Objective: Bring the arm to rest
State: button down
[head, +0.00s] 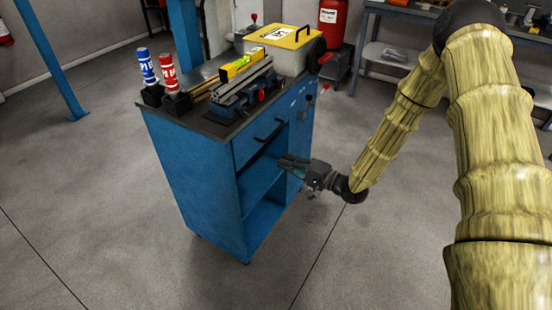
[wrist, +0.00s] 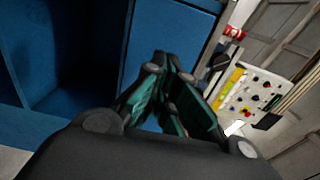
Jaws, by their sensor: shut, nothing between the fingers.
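My gripper (head: 283,160) is at the front of the blue cabinet (head: 196,177), just below its drawer handle and level with the open shelf space. My arm comes in from the right of the head view. In the wrist view the dark and teal fingers of my gripper (wrist: 165,65) meet at their tips, with nothing between them. The cabinet's blue walls and open compartment (wrist: 75,60) fill the left of the wrist view. I cannot tell from these views whether the fingertips touch the cabinet.
On the cabinet top stand blue (head: 147,66) and red (head: 168,71) cans, a vise with a yellow level (head: 241,66), and a yellow-lidded box (head: 284,37). A red drum (head: 331,22) and a workbench (head: 400,12) are behind. The floor in front is clear.

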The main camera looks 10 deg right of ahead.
jog(key=shift+v, duration=0.8)
